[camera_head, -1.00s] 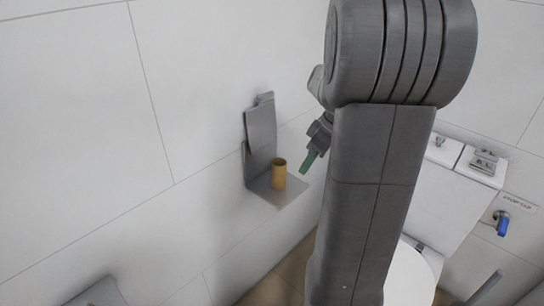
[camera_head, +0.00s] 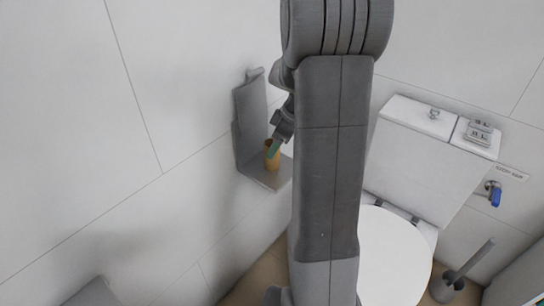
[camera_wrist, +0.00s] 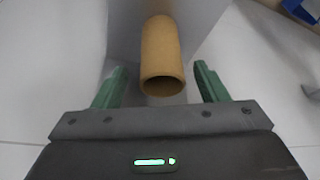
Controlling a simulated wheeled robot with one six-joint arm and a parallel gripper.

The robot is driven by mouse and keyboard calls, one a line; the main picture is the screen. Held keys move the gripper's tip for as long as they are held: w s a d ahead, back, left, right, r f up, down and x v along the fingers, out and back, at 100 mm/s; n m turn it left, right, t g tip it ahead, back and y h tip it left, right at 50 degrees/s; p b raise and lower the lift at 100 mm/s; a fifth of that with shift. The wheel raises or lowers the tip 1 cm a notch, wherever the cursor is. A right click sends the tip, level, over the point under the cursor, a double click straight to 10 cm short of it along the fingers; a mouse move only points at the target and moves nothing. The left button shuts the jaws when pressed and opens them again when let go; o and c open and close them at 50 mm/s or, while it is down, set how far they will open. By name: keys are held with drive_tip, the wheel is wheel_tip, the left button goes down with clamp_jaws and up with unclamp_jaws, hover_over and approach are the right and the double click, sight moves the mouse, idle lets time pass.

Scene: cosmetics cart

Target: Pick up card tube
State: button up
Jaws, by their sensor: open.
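The card tube (camera_head: 270,160) is a short brown hollow cylinder. It stands upright on the small grey wall shelf (camera_head: 262,180). In the wrist view the tube (camera_wrist: 161,52) lies just ahead of my gripper (camera_wrist: 162,88), near the middle between its two green fingers. My gripper is open and nothing is held in it. In the head view my gripper (camera_head: 274,150) overlaps the tube's top, and part of the tube is hidden. I cannot tell whether a finger touches it.
The shelf's grey back plate (camera_head: 251,115) rises against the white wall. A white toilet (camera_head: 395,255) and its cistern (camera_head: 432,150) stand to the right. A toilet brush holder (camera_head: 447,287) is on the floor, and a blue-handled tap (camera_head: 496,194) is on the wall.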

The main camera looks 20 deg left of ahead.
sight(273, 165)
drive_tip(key=x, duration=0.5)
drive_tip(key=shift+s+b, duration=0.1)
drive_tip(key=shift+b, duration=0.25)
drive_tip(key=c, duration=1)
drive_tip(key=shift+c, duration=0.2)
